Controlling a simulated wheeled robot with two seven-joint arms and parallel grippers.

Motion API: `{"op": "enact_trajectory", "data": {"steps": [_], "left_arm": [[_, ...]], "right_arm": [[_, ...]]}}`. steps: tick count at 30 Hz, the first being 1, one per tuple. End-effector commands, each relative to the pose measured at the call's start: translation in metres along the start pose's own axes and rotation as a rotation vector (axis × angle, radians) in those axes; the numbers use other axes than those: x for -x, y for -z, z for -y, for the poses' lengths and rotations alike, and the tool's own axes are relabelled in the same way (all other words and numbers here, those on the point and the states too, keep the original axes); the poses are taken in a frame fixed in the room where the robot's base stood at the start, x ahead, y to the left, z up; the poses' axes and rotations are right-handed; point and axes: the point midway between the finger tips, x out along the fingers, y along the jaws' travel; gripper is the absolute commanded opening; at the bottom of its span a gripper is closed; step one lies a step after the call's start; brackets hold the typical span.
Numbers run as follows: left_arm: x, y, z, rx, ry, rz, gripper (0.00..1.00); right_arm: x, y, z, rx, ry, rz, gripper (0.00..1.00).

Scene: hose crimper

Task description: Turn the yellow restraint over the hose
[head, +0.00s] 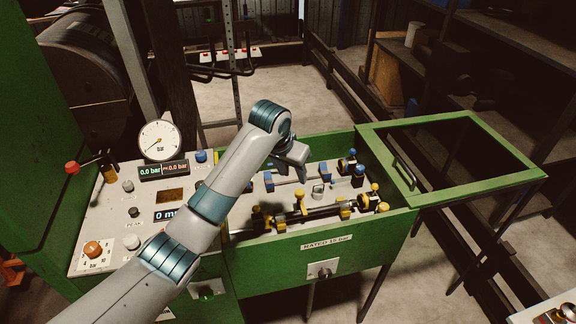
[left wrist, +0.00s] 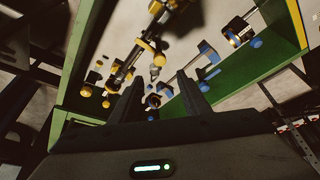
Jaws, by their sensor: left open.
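The black hose (head: 322,212) lies along the front of the green open-topped box, with yellow fittings along it. A yellow upright piece (head: 300,196) stands beside the hose's middle; I cannot tell for sure whether it is the restraint or how it is turned. In the left wrist view the hose (left wrist: 126,68) runs diagonally between yellow fittings (left wrist: 146,46). My left gripper (head: 297,163) hangs over the back part of the box, apart from the hose. Its open, empty fingers show in the left wrist view (left wrist: 160,98). My right gripper is not in view.
A second row with blue fittings (head: 269,182) lies behind the hose. The green framed lid (head: 490,190) is swung open to the right. A control panel with a gauge (head: 160,140) stands at left. The box's green front wall (head: 330,262) edges the work area.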

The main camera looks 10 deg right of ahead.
Motion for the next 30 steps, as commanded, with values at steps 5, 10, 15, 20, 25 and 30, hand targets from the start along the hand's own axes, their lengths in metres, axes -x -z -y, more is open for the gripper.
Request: {"op": "enact_trajectory", "data": {"steps": [5,10,15,20,25,30], "left_arm": [[0.030,0.001,0.000,-0.002,0.000,-0.004,0.42],[0.048,0.001,0.000,0.000,-0.001,-0.001,0.42],[0.054,0.000,0.000,0.000,-0.001,0.000,0.42],[0.055,0.000,0.000,0.000,-0.001,0.001,0.42],[0.054,0.000,0.000,0.000,-0.001,0.001,0.42],[0.054,0.000,-0.001,0.000,-0.001,0.001,0.42]], "right_arm": [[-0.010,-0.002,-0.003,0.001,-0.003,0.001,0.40],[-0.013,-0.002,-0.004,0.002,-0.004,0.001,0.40],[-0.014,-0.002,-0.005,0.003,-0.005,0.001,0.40],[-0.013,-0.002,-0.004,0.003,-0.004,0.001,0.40],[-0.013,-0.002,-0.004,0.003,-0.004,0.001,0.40],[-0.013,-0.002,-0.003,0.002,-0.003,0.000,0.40]]}}
